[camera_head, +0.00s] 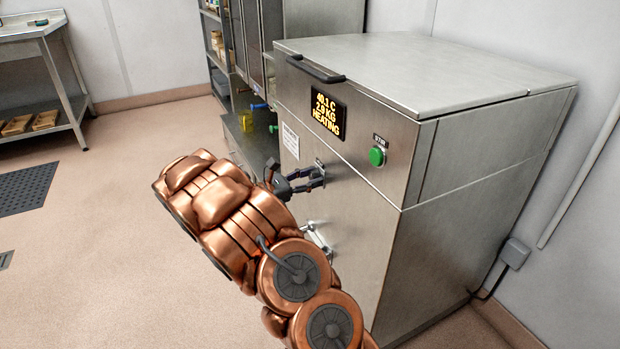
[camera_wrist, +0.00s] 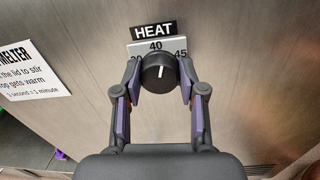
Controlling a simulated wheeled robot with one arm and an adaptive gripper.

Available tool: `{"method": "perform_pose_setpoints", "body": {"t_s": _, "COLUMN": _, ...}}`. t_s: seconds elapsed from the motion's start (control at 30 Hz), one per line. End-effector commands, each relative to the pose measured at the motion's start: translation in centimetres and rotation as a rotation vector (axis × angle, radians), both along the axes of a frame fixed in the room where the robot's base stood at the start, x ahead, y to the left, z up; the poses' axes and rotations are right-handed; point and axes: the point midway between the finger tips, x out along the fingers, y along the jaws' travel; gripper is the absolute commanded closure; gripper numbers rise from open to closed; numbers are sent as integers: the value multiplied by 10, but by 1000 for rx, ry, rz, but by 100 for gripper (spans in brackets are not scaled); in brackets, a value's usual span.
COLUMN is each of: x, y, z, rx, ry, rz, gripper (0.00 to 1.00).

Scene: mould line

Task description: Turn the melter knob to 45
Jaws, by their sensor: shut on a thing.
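The melter (camera_head: 350,200) is a large steel cabinet with a lid. Its display (camera_head: 327,110) reads 40.1 C, 2.0 KG, HEATING. In the wrist view a round black knob (camera_wrist: 159,75) sits under a HEAT label (camera_wrist: 153,31), with a scale showing 40 at the top, 45 to the right and a partly hidden number to the left. The knob's white mark points nearly straight up, close to 40. My gripper (camera_wrist: 159,88) is shut on the knob, one finger on each side. In the head view my gripper (camera_head: 312,178) is at the melter's front, and it mostly hides the knob.
A green button (camera_head: 377,156) is on the melter's front, right of the display. A lower handle (camera_head: 318,238) sits below my gripper. A printed notice (camera_wrist: 22,70) is left of the knob. A shelf rack (camera_head: 215,50) stands behind. Open floor lies to the left.

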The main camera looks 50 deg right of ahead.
Motion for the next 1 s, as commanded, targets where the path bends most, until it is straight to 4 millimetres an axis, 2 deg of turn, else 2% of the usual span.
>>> {"method": "perform_pose_setpoints", "body": {"t_s": 0.6, "x": 0, "y": -1, "z": -3, "rx": -178, "ry": -509, "rz": 1, "gripper": 94}}
{"method": "perform_pose_setpoints", "body": {"t_s": 1.0, "x": 0, "y": 0, "z": -2, "rx": -231, "ry": -666, "rz": 0, "gripper": 94}}
